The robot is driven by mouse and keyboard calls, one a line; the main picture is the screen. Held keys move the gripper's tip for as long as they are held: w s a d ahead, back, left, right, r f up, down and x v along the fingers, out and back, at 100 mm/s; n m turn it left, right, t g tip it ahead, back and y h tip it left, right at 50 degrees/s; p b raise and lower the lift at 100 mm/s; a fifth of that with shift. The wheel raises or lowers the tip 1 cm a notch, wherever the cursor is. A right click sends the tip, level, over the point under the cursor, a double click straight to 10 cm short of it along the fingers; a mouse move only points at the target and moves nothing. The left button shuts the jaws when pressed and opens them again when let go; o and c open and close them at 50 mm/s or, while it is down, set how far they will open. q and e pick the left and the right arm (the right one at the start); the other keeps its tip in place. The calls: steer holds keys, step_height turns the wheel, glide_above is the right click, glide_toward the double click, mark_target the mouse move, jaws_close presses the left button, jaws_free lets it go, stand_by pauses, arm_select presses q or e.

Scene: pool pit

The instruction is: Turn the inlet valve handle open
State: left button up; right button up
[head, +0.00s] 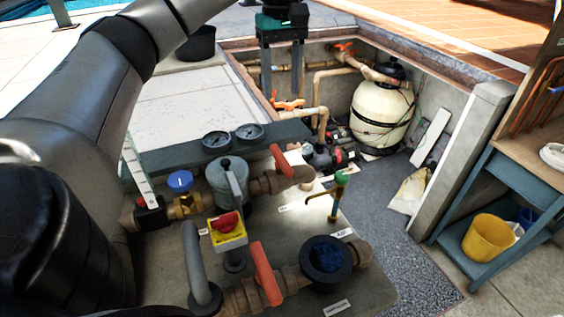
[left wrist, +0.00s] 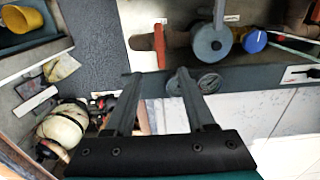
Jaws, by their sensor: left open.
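Two orange lever handles show on the near bench in the head view: an upper one (head: 278,158) on a brown pipe fitting and a lower one (head: 266,272) beside the dark round cap. I cannot read the labels that would tell which is the inlet valve handle. The upper one also shows in the left wrist view (left wrist: 159,45), beyond my fingertips and apart from them. My left gripper (head: 282,94) is open and empty, pointing down above the far side of the bench; its two fingers show in the left wrist view (left wrist: 156,73). My right gripper is not seen.
Two gauges (head: 232,137), a grey-green canister (head: 230,183), a blue knob (head: 180,181) and a red-yellow switch (head: 228,230) crowd the bench. More orange handles (head: 287,104) sit in the pit behind, near a cream tank (head: 381,112). A yellow bucket (head: 488,237) stands right.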

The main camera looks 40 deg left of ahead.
arm_select(q)
steer(key=f, duration=0.2)
steer(key=b, duration=0.3)
glide_toward(282, 157)
step_height(282, 157, down, 8)
steer(key=shift+s+r, duration=0.1)
steer(key=shift+f, duration=0.6)
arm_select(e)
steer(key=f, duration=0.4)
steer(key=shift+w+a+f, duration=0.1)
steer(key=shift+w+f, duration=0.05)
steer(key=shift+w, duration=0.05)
arm_select(q)
steer(key=shift+c, duration=0.3)
jaws_close()
